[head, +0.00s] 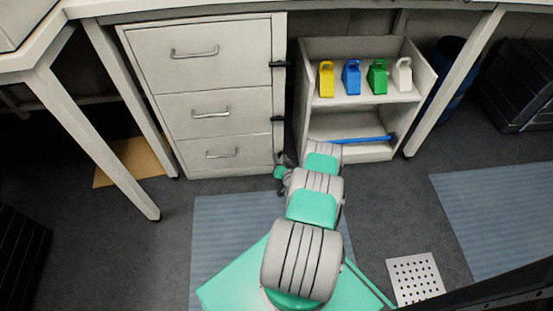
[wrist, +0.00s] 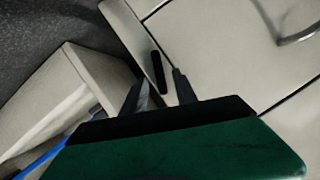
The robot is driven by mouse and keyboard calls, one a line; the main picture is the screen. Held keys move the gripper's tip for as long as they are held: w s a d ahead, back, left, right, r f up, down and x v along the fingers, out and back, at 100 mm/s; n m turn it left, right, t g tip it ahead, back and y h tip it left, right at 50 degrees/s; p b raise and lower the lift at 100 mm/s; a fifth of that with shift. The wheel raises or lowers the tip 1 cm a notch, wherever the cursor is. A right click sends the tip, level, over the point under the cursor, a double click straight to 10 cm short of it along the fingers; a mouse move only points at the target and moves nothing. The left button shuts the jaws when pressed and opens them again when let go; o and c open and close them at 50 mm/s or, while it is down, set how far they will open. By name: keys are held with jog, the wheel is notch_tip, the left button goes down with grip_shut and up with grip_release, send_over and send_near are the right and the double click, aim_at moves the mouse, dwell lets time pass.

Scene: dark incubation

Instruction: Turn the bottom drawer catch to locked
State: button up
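The drawer cabinet (head: 150,95) has three drawers with bar handles. The bottom drawer (head: 212,155) is closed. Black catches sit on its right-hand strip: the top one (head: 278,64) lies crosswise, and the middle one (head: 278,118) also lies crosswise. My gripper (head: 281,163) is low by the bottom drawer's right edge and largely hides the catch area there in the head view. In the wrist view a black bar-shaped catch (wrist: 157,72) shows on the pale strip beside a drawer. My gripper (wrist: 159,88) is open, its fingers apart and the catch lying between and just beyond their tips. Contact cannot be told.
A small open shelf (head: 350,103) stands right of the cabinet, with yellow, blue, green and white containers on top and a blue rod (head: 360,140) below. A table leg (head: 95,140) stands left of the cabinet. A tan board (head: 130,162) lies on the floor there.

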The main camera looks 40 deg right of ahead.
jog(key=shift+w, duration=0.1)
grip_shut()
dwell(0.3)
